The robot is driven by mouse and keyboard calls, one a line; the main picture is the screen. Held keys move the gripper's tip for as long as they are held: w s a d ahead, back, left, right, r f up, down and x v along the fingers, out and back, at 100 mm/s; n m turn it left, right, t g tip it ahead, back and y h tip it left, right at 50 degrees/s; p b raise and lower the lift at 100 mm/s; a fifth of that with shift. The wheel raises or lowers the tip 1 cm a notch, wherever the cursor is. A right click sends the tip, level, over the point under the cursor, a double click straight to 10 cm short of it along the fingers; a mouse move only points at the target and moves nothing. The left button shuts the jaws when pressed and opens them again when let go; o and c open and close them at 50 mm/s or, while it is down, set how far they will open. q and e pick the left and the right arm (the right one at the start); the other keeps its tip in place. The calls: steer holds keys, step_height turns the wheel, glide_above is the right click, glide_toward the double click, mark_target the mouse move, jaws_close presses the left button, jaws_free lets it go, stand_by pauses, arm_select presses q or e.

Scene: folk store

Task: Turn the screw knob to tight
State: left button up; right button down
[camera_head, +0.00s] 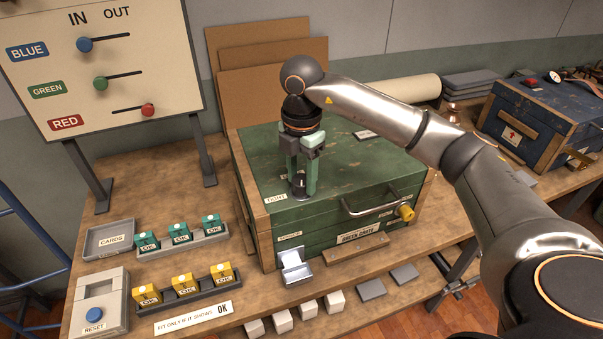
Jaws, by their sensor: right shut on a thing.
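The green crate (370,170) stands on the wooden bench, with a "TIGHT" label (276,198) on the left part of its lid. My right gripper (302,186) comes down from above onto the lid beside that label. Its green fingers are shut on a small dark knob (299,188) at the lid, mostly hidden between the fingers. I cannot tell how far the knob is turned. A yellow knob (406,212) sticks out at the right end of the crate's front, near a metal handle (370,206). My left gripper is not in view.
A board (100,60) with blue, green and red sliders stands at the back left. A blue crate (535,125) stands at the right.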

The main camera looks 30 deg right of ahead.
steer(key=m+p, duration=0.1)
steer(key=m, duration=0.4)
steer(key=shift+r+m, duration=0.1)
steer(key=shift+m, duration=0.2)
steer(key=m, duration=0.5)
stand_by(0.4)
steer(key=shift+c, duration=1.5)
jaws_free()
